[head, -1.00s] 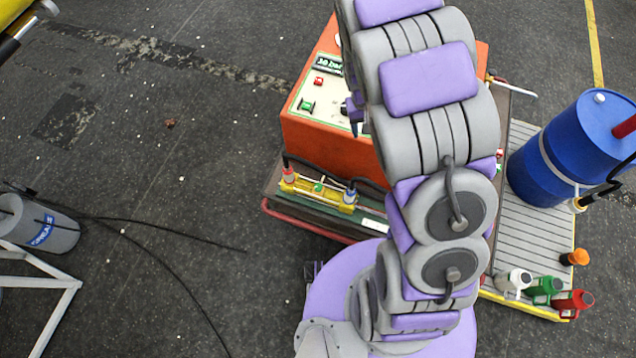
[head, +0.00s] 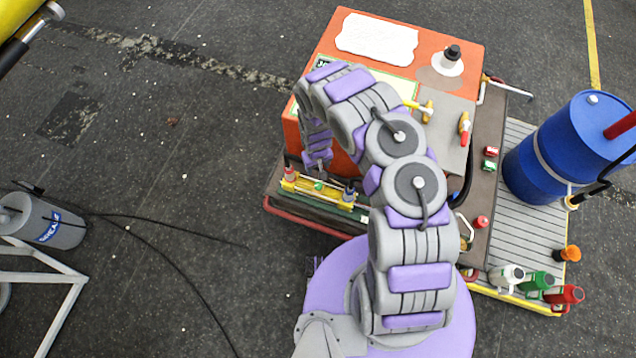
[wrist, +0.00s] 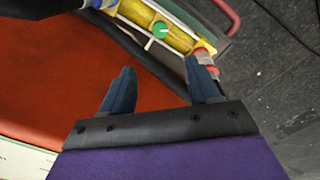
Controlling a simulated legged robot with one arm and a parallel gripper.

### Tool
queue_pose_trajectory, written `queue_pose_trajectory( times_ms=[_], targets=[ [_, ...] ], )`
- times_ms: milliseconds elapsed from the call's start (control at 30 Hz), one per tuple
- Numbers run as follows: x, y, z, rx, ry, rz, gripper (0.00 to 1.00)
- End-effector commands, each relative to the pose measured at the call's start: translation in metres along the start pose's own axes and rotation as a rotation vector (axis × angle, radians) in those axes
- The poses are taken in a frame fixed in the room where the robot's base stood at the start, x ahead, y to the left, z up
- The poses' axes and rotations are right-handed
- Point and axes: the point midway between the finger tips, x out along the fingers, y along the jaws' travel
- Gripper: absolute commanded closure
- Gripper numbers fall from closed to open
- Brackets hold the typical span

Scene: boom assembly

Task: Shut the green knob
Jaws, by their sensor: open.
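The green knob (head: 318,186) sits on the yellow valve block (head: 331,193) on the dark ledge in front of the orange machine. In the wrist view the green knob (wrist: 160,29) lies beyond my fingertips, near the top centre, with a short pale lever beside it. My gripper (wrist: 160,66) is open and empty there, its two blue fingers apart and pointing towards the valve block (wrist: 183,42). In the head view my gripper (head: 321,172) hangs just above and behind the block, small and partly hard to make out. It looks apart from the knob.
The orange machine (head: 330,50) stands close behind the gripper. Hose fittings sit at both ends of the block. A red rail (head: 300,223) runs along the ledge's front. A blue barrel (head: 545,160) and several bottles stand right.

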Motion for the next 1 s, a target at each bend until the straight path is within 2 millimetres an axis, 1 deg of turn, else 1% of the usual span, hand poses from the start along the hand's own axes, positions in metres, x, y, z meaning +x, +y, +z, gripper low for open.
queue_pose_trajectory(
  times_ms=[167,800,1000],
  targets=[
    [0.02,-0.001,0.0,-0.001,0.0,-0.002,0.39],
    [0.14,-0.002,0.001,-0.001,-0.002,-0.003,0.39],
    [0.164,-0.002,0.0,0.0,0.0,-0.003,0.39]
  ],
)
